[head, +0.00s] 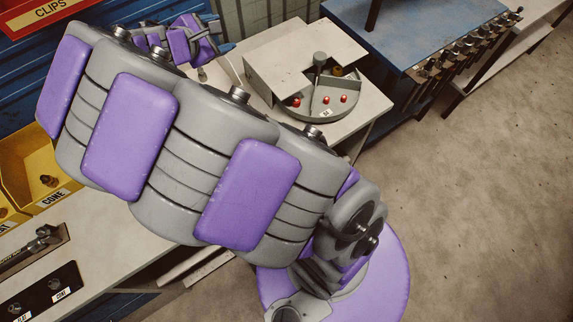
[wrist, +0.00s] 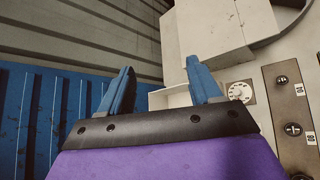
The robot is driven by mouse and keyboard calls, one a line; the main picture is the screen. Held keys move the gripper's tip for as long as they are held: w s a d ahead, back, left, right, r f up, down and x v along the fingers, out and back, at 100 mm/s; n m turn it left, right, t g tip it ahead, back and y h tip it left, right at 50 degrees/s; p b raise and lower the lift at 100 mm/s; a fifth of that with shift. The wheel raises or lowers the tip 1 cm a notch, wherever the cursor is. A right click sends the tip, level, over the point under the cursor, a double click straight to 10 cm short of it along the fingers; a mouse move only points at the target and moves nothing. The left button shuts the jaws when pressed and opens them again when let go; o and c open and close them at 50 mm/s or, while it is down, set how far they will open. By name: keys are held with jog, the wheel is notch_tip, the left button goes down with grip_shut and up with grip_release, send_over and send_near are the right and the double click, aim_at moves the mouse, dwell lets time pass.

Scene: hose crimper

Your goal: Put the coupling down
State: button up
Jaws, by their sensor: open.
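My gripper (wrist: 160,72) shows in the wrist view with its two blue fingers spread apart and nothing between them. In the head view it is small and partly hidden at the far end of my arm, left of the pale round machine (head: 275,65). I cannot pick out the coupling for certain in either view. A small brownish part (head: 337,71) sits by the machine's grey post, but I cannot tell what it is. Behind and between the fingers, the wrist view shows a white open box or ledge (wrist: 168,98).
A plate with dark knobs (wrist: 291,110) and a round dial (wrist: 241,91) lie right of the fingers. Blue ribbed panelling (wrist: 40,115) is at left. A yellow bin marked CONE (head: 35,170) and a blue table (head: 400,30) flank my arm. Floor is clear at right.

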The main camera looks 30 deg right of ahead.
jog(key=s+d+m+g+y, duration=0.1)
jog(key=s+d+m+g, duration=0.15)
jog(key=s, duration=0.35)
jog(key=s+d+f+m+g+y, duration=0.1)
jog(key=s+d+m, duration=0.1)
jog(key=s+m, duration=0.35)
jog(key=s+d+m+g+y, duration=0.1)
jog(key=s+d+g, duration=0.15)
jog(key=s, duration=0.45)
jog(key=s+a+f+m+y, duration=0.1)
jog(key=s+a+m+y, duration=0.1)
jog(key=s, duration=0.4)
jog(key=s+a+f+m+g+y, duration=0.1)
jog(key=s+a+m+y, duration=0.1)
jog(key=s+a, duration=0.3)
jog(key=s+a+f+m+g+y, duration=0.1)
jog(key=s+a+m+y, duration=0.1)
jog(key=s, duration=0.6)
jog(key=shift+s+a+f+y, duration=0.3)
jog(key=shift+a+y, duration=0.4)
jog(key=shift+y, duration=0.1)
